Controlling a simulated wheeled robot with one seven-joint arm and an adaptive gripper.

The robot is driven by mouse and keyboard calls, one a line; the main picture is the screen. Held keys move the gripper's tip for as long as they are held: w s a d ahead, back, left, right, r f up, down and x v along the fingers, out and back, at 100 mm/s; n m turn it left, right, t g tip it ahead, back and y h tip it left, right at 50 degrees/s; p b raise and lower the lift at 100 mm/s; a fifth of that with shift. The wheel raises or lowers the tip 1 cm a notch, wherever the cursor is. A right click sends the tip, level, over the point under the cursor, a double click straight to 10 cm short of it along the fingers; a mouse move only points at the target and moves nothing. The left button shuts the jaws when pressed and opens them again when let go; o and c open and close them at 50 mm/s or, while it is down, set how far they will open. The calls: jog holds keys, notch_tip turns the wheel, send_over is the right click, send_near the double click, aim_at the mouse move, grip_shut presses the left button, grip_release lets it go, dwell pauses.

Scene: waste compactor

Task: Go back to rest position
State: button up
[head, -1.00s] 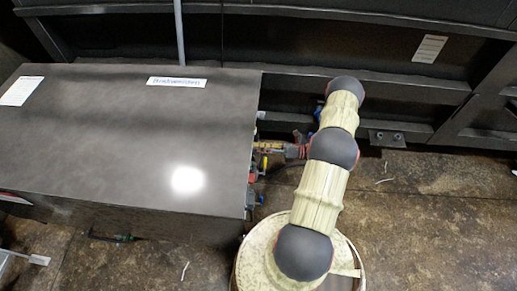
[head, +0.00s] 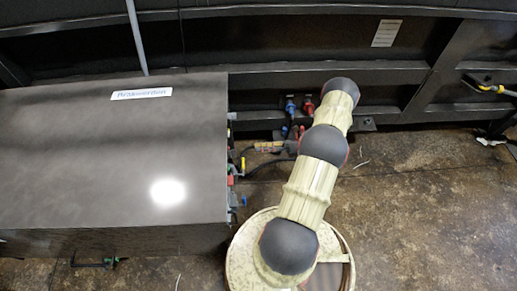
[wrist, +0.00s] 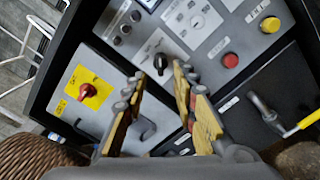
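My gripper (wrist: 157,88) is open and empty in the wrist view, its two yellow-padded fingers apart. It is in front of a grey control panel (wrist: 210,85). A black rotary knob (wrist: 160,62) shows between and beyond the fingertips. A red rotary switch on a yellow plate (wrist: 87,91) is to the left of the fingers. A red button (wrist: 231,61) and a yellow button (wrist: 270,24) are to the right. In the head view my arm (head: 318,165) reaches away from my base, and my gripper cannot be made out there.
A large dark cabinet (head: 100,150) stands left of my arm. Blue (head: 290,105) and red (head: 308,105) fittings are on the dark wall structure behind. A yellow-handled lever (head: 490,88) is at the far right. Brown floor (head: 430,210) right of my arm is clear.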

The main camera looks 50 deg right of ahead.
dwell(0.5)
jog(key=s+a+n+g, duration=0.6)
jog(key=a+n+g, duration=0.1)
jog(key=a+n, duration=0.15)
jog(key=w+a+r+n+g+h, duration=0.1)
jog(key=a+r+n+g+h, duration=0.35)
jog(key=r+n, duration=0.7)
jog(key=a+r+n+g+h, duration=0.3)
jog(key=a+r+n+h, duration=0.35)
jog(key=r, duration=0.75)
jog(key=s+a+r+n+t, duration=0.1)
jog(key=a+r+n+t, duration=0.5)
jog(key=a+r+n, duration=0.4)
jog(key=shift+s+a+r+h, duration=0.15)
jog(key=shift+a+r+h, duration=0.25)
jog(key=shift+a+r, duration=3.15)
